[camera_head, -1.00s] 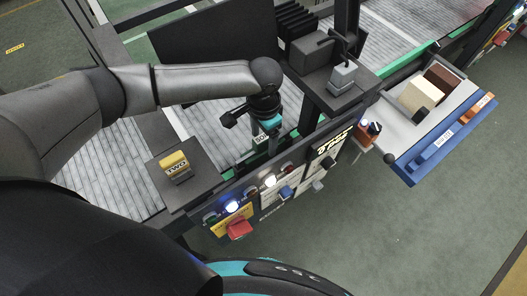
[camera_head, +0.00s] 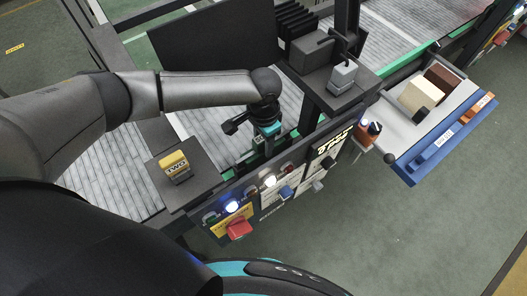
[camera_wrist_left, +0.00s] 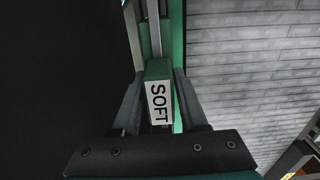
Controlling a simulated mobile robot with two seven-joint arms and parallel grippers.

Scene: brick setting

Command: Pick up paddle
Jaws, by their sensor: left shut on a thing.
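My left gripper (camera_head: 268,130) reaches down over the inner edge of the conveyor frame in the head view. In the left wrist view, my left gripper (camera_wrist_left: 159,98) is shut on the paddle (camera_wrist_left: 158,70), a narrow green block with a white label reading SOFT. One finger lies on each side of it. The lower part of the paddle is hidden, and I cannot tell whether it still touches the green rail. In the head view the gripper hides most of the paddle. My right gripper is not in view.
A yellow-topped stamp (camera_head: 174,164) stands on a dark side plate at left. A control panel with lit buttons and a red switch (camera_head: 239,228) runs along the front. A dark post and a shelf with a grey block (camera_head: 343,75) stand close right. A tray (camera_head: 411,127) holds blocks.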

